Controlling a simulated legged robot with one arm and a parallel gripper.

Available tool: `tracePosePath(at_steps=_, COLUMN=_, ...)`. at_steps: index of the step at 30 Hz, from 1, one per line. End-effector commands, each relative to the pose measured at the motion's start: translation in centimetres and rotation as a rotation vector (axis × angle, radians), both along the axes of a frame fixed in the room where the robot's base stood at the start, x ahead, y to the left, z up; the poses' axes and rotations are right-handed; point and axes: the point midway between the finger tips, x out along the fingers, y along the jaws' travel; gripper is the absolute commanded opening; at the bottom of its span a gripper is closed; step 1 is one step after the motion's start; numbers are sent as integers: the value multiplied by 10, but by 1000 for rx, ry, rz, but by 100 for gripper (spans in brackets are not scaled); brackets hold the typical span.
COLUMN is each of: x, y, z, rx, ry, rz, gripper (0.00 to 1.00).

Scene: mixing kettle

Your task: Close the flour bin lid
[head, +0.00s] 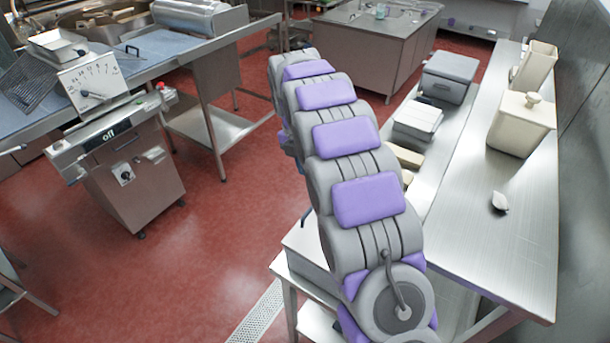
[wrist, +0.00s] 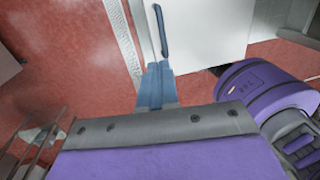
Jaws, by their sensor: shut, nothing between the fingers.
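A white flat panel (wrist: 208,32) with a blue bar-shaped handle (wrist: 162,30) along its left edge shows in the wrist view. It may be the flour bin lid; I cannot tell whether it is open or closed. My gripper (wrist: 157,68) has its blue-grey fingers shut and empty, pointing at the panel's lower left corner near the handle. Whether the fingertips touch the panel is unclear. In the head view, my arm hides the gripper and the panel.
A steel counter (head: 465,225) runs along the right, with a cream lidded canister (head: 519,128), a cream open container (head: 535,66) and a small scoop (head: 500,202). A mixing kettle's control stand (head: 125,165) is at left. Red floor (head: 215,245) between is clear.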

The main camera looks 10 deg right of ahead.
Motion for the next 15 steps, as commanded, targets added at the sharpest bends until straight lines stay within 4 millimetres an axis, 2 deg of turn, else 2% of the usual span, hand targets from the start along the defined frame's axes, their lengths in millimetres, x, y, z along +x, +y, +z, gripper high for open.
tracePosePath(at_steps=15, x=-11, y=-12, z=-96, rx=-2, ry=4, rz=-2, gripper=0)
